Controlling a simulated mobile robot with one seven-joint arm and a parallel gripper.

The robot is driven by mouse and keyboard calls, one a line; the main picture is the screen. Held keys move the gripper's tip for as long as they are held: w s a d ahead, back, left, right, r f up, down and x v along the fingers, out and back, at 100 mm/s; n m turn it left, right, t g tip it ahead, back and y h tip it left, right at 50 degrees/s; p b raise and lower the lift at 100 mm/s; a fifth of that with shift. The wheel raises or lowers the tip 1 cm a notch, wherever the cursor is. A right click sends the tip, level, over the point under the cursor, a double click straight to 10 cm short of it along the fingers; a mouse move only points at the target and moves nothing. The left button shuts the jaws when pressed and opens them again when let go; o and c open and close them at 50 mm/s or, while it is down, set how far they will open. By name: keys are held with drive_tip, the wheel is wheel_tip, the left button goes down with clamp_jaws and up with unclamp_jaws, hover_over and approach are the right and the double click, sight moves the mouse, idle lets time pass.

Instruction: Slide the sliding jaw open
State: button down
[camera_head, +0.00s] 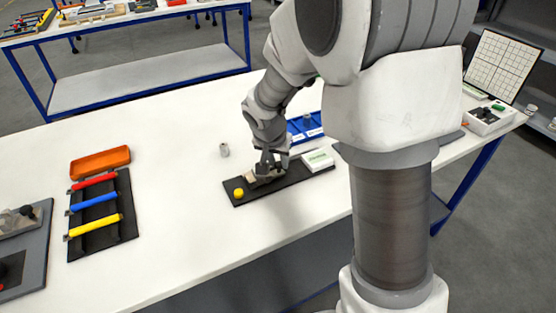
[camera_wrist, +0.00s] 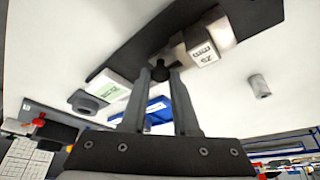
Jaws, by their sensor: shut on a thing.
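A small vise-like fixture (camera_head: 264,178) sits on a dark base board (camera_head: 290,183) in the middle of the white table. A yellow knob (camera_head: 239,193) is on the board's left end. My gripper (camera_head: 268,163) points down at the fixture. In the wrist view my gripper (camera_wrist: 160,72) has its fingertips close together on a small dark part of the sliding jaw (camera_wrist: 158,68). A pale block with printed marks (camera_wrist: 203,52) lies right beside the fingertips. The fingers and wrist hide much of the jaw, so I cannot tell how far open it is.
A grey cylinder (camera_head: 224,150) stands to the left. A rack of coloured bars (camera_head: 97,203) and an orange tray (camera_head: 100,162) are farther left, with clear table between.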

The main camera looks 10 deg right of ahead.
sight(288, 172)
idle(0.8)
drive_tip(key=shift+w+d, duration=0.2)
drive_tip(key=shift+d, duration=0.5)
drive_tip(key=shift+w+d, duration=0.2)
drive_tip(key=shift+d, duration=0.5)
drive_tip(key=c, duration=0.7)
unclamp_jaws()
drive_tip(key=shift+d, duration=0.1)
drive_tip(key=shift+o, duration=0.2)
drive_tip(key=shift+r, duration=0.1)
drive_tip(key=shift+s+r, duration=0.1)
drive_tip(key=shift+r, duration=0.15)
drive_tip(key=p+v, duration=0.2)
drive_tip(key=v, duration=1.4)
drive_tip(key=shift+s+a+r, duration=0.2)
drive_tip(key=shift+a+r, duration=0.05)
drive_tip(key=shift+r, duration=0.05)
